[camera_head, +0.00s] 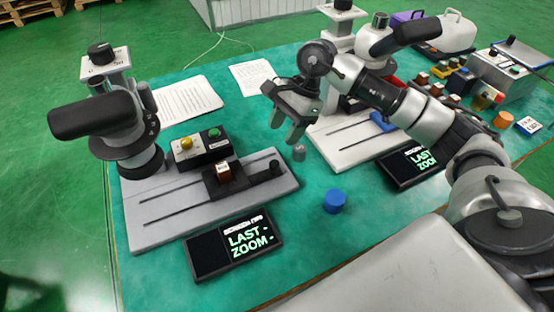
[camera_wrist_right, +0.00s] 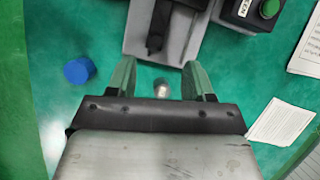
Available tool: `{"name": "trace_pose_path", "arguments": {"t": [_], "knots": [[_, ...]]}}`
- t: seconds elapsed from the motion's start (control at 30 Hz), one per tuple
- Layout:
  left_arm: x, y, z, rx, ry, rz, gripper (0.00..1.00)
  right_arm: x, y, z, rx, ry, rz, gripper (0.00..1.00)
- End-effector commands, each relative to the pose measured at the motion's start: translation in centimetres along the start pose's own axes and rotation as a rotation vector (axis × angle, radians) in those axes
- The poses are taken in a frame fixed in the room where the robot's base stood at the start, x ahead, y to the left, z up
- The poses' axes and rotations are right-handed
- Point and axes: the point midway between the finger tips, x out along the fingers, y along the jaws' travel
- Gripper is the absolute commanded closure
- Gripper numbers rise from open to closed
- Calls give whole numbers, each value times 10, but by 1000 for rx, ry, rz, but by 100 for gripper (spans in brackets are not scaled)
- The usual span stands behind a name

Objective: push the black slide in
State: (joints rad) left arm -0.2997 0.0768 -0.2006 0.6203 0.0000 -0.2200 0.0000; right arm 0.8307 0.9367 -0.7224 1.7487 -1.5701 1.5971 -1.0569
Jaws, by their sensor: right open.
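The black slide (camera_head: 240,178) lies across the slotted grey base plate (camera_head: 160,225) of the left station. A brown block (camera_head: 223,172) sits on it, and a dark knob (camera_head: 275,168) is at its right end. Part of the slide also shows at the top of the right wrist view (camera_wrist_right: 157,28). My right gripper (camera_head: 286,126) is open and empty, above the table just beyond the plate's right end, apart from the slide. In the wrist view its fingers (camera_wrist_right: 161,84) stand either side of a small grey cylinder (camera_wrist_right: 162,88), which appears lower down. My left gripper is out of view.
A black box (camera_head: 205,152) with yellow and green buttons stands behind the slide. A display (camera_head: 233,244) lies in front of the plate. A blue cylinder (camera_head: 334,202) stands on open green table. A second station with a white plate (camera_head: 345,150) and blue slide (camera_head: 383,122) is at right.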

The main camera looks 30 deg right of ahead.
Motion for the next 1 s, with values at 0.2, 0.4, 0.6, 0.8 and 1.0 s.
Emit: {"name": "trace_pose_path", "arguments": {"t": [0.2, 0.4, 0.6, 0.8, 1.0], "knots": [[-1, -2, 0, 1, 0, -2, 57, 6, 4, -11, 31, 57, 26, 48], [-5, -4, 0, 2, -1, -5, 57, 42, 5, -12, 29, 54, 28, 48], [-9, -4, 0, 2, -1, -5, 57, 78, 6, -14, 28, 52, 26, 48], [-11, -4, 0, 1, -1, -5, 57, 99, 6, -15, 27, 52, 23, 48], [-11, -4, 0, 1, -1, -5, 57, 103, 6, -16, 26, 53, 22, 48]]}}
